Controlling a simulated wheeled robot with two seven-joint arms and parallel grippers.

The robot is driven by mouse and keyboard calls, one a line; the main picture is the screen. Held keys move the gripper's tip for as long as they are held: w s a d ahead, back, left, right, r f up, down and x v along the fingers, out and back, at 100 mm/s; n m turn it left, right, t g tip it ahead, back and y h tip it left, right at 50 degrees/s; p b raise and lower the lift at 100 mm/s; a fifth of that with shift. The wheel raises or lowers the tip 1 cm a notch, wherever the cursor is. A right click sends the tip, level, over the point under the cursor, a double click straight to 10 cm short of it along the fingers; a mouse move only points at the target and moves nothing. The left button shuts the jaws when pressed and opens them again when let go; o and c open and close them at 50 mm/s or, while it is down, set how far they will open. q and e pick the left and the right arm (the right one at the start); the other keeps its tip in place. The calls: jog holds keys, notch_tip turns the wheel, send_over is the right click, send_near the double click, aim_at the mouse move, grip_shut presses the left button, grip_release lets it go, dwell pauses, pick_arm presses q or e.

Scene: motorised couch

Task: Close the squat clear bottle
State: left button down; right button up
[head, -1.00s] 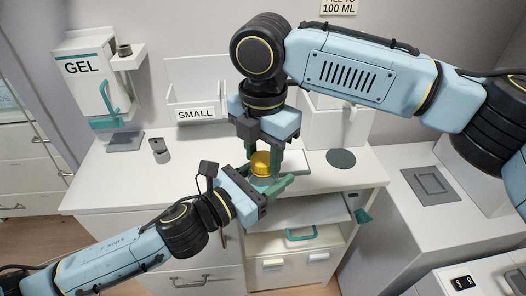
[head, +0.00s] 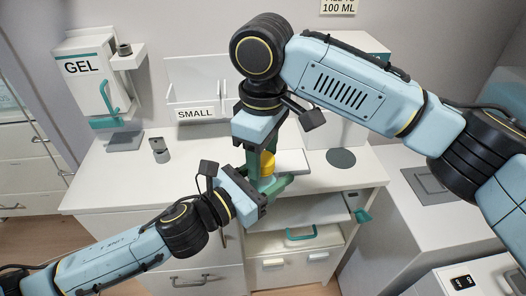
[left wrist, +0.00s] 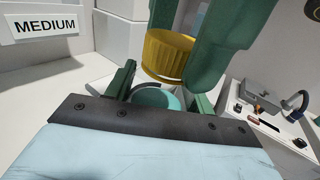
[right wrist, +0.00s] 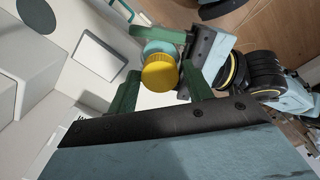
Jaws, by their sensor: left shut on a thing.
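The squat clear bottle (left wrist: 155,98) shows teal low between my left fingers; its upper part also shows in the right wrist view (right wrist: 158,48). My left gripper (head: 266,188) is shut on it above the cabinet's front edge. The yellow ridged cap (head: 267,163) is directly above the bottle, in line with it; I cannot tell whether it is fully seated. My right gripper (right wrist: 160,88) points down from above, its green fingers on either side of the cap (right wrist: 160,73). Gaps show between cap and fingers, so it looks open. One right finger hides part of the cap in the left wrist view.
A grey round pad (head: 341,158) and a small grey cylinder (head: 159,150) are on the white counter. The SMALL bin (head: 195,98) and GEL dispenser (head: 90,82) stand behind. A shelf (head: 318,212) juts out below my grippers.

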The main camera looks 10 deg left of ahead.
jog(key=o, duration=0.3)
jog(key=shift+r, duration=0.15)
notch_tip(320, 180, up, 12)
dwell(0.4)
dwell(0.5)
